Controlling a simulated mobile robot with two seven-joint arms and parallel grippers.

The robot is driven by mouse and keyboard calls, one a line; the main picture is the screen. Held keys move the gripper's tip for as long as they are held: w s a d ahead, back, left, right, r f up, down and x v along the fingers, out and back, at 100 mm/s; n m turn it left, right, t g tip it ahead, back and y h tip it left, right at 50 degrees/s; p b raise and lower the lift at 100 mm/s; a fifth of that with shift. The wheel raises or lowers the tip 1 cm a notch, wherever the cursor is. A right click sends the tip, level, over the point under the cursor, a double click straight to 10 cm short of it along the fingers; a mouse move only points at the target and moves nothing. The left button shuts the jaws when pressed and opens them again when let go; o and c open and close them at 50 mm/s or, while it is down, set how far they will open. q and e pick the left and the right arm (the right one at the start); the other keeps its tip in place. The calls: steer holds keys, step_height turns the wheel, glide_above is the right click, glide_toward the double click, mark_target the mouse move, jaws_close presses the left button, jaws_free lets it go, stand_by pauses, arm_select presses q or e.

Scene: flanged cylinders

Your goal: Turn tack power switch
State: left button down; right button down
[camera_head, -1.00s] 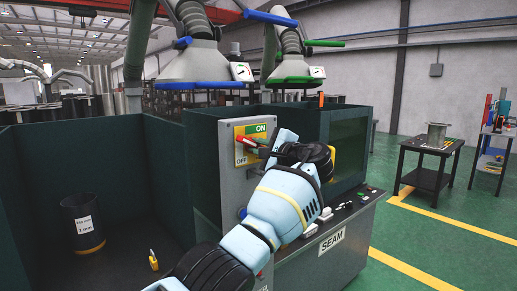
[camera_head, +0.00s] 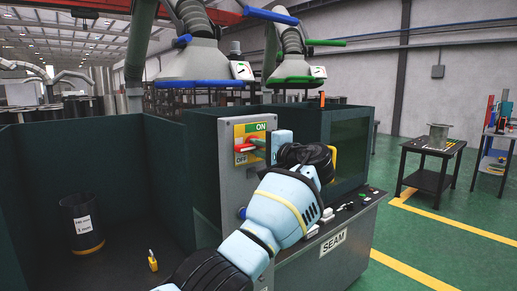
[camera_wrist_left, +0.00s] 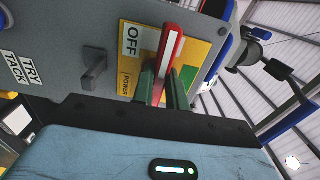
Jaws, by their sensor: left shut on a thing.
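The tack power switch is a red handle with a white stripe (camera_head: 244,149) on a yellow plate (camera_head: 240,132) marked ON at the top and OFF at the bottom. The plate is on the front of a grey panel. In the left wrist view the handle (camera_wrist_left: 170,58) runs between two green fingertips, with the OFF label (camera_wrist_left: 131,40) beside it. My left gripper (camera_head: 258,143) is shut on the handle. In the head view the handle tilts down to the left, its end near the OFF label. The gripper's body hides part of the plate's right side.
A grey knob (camera_wrist_left: 95,67) beside a TRY TACK label is close by on the panel. A dark bay at left holds a labelled cylinder (camera_head: 82,225) and a yellow padlock (camera_head: 153,261). Extraction hoods (camera_head: 195,65) hang above. A side table (camera_head: 430,150) stands at right.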

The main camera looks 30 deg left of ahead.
arm_select(q)
steer(key=c, duration=1.4)
jaws_free()
steer(key=v, duration=0.8)
steer(key=shift+a, duration=0.1)
